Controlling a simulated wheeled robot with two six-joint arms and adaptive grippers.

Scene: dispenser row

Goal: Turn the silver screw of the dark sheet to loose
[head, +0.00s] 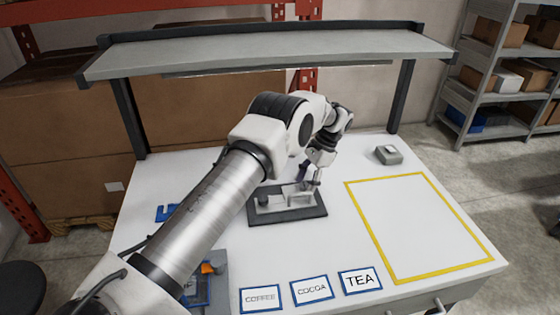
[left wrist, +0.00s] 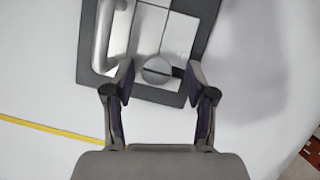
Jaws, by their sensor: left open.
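The dark sheet (head: 287,217) lies flat on the white table and carries a silver handle-like bar, light plates and a dark knob. In the left wrist view the dark sheet (left wrist: 206,12) fills the top middle. The silver screw (left wrist: 157,70), a round head with a dark slot across it, sits near the sheet's near edge. My left gripper (head: 315,184) points down over the right part of the sheet. In the left wrist view its open fingers (left wrist: 158,84) stand on either side of the screw, apart from it. My right gripper is not in view.
A yellow-outlined area (head: 422,225) on the right is empty. A small grey box (head: 388,155) stands behind it. COFFEE, COCOA and TEA cards (head: 311,290) lie along the front. Blue parts (head: 168,213) lie left, partly hidden by my arm. A shelf (head: 270,55) spans overhead.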

